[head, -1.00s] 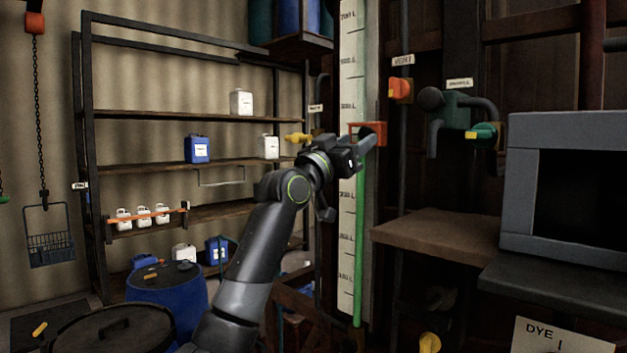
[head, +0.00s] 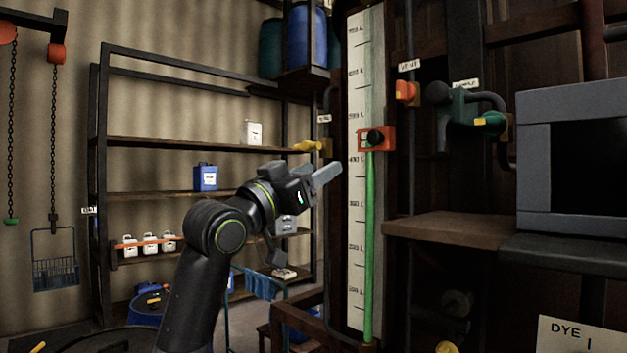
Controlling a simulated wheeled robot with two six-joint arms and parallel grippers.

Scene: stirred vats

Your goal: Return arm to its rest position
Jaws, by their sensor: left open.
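My left arm rises from the bottom of the head view, and my left gripper (head: 322,178) is at its end, pointing right. The gripper is open and empty. A green column (head: 370,240) runs up the gauge to the slider. My right gripper is not in view.
A dark shelf rack (head: 190,143) with white and blue jugs (head: 206,177) stands behind my arm. A yellow valve handle (head: 308,146) is above the gripper. An orange valve (head: 406,91), a wooden ledge (head: 455,231) and a grey-framed box (head: 535,160) are at the right.

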